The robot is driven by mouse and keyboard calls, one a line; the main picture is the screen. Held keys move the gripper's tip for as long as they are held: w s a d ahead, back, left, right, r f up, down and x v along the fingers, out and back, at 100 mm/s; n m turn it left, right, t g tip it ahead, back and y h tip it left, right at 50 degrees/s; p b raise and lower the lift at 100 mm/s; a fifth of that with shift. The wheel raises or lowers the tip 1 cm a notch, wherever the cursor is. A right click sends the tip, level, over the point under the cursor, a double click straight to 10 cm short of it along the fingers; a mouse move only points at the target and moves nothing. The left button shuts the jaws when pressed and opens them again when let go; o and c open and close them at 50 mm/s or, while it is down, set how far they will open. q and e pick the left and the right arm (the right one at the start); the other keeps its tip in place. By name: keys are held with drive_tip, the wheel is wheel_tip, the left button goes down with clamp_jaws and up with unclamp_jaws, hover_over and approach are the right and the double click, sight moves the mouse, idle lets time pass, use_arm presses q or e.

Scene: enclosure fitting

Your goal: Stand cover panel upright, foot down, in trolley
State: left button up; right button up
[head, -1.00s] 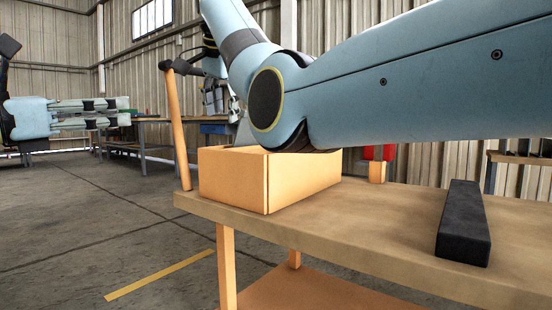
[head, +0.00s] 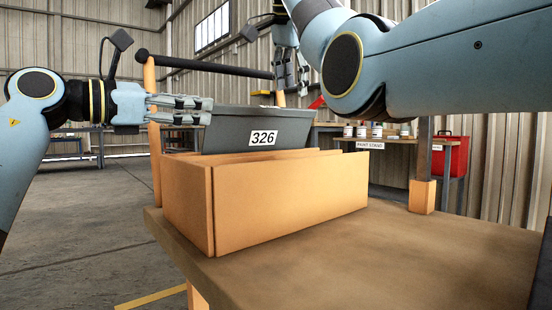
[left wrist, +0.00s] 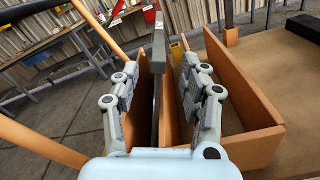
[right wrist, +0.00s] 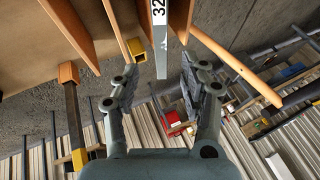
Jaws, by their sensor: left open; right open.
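The cover panel (head: 225,132) is dark grey with a white 326 label. In the head view it rises between the boards of the trolley's wooden box (head: 290,200), which hides its lower part; I cannot see its foot. My left gripper (head: 208,110) is open at the panel's left end. In the left wrist view the panel (left wrist: 158,60) runs edge-on between the open fingers. My right gripper (head: 292,78) is open, fingers down, behind the panel's right part. In the right wrist view the panel's end (right wrist: 161,65) lies ahead between the open fingertips.
The trolley's black handle bar (head: 210,67) crosses behind the panel on wooden posts. The trolley top (head: 380,260) is bare in front of the box. A paint stand (head: 400,145) with several pots and a red case (head: 452,158) are behind on the right.

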sight(242, 107)
use_arm(q)
drive_tip(key=x, duration=1)
drive_tip(key=shift+w+d, duration=0.15)
drive_tip(key=shift+w, duration=0.05)
use_arm(e)
drive_tip(key=x, duration=1)
drive_tip(key=shift+w+f, duration=0.2)
drive_tip(key=shift+f, duration=0.1)
drive_tip(key=shift+a, duration=0.1)
use_arm(q)
clamp_jaws()
use_arm(e)
clamp_jaws()
use_arm(q)
drive_tip(key=shift+r, duration=0.1)
use_arm(e)
drive_tip(key=shift+r, duration=0.1)
